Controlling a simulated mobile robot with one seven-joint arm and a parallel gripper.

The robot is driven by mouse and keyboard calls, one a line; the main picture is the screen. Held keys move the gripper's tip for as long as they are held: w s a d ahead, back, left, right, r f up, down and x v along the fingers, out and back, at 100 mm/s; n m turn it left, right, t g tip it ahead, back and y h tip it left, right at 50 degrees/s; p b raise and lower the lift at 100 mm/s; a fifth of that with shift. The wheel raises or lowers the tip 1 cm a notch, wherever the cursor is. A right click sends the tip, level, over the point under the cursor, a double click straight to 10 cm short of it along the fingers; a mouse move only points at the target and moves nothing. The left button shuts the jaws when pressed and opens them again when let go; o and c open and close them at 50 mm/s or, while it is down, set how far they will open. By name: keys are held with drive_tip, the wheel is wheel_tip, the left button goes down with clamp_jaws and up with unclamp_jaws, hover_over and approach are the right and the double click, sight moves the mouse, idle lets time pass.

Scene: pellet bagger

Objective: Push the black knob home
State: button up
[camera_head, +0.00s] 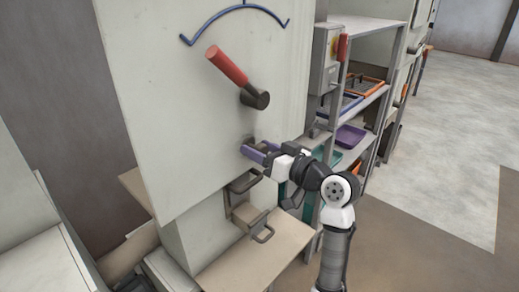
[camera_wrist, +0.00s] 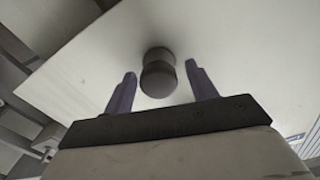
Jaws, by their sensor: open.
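The black knob (camera_wrist: 158,77) is a short dark cylinder standing out from the pale panel (camera_wrist: 85,75) in the wrist view. My gripper (camera_wrist: 160,80) is open, with one purple finger on each side of the knob and a gap to each. The fingertips reach about as far as the knob in the picture; I cannot tell the depth. In the head view my gripper (camera_head: 256,152) is at the lower right of the machine's front panel (camera_head: 165,100), and its fingers and wrist largely hide the knob there.
A red-handled lever (camera_head: 228,67) on a dark pivot sits above my gripper, under a blue arc. Shelving with trays (camera_head: 350,137) and a control box (camera_head: 327,58) stand to the right.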

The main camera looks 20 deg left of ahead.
drive_tip(key=b+v, duration=0.3)
drive_tip(key=v, duration=1)
drive_tip(key=shift+d, duration=0.15)
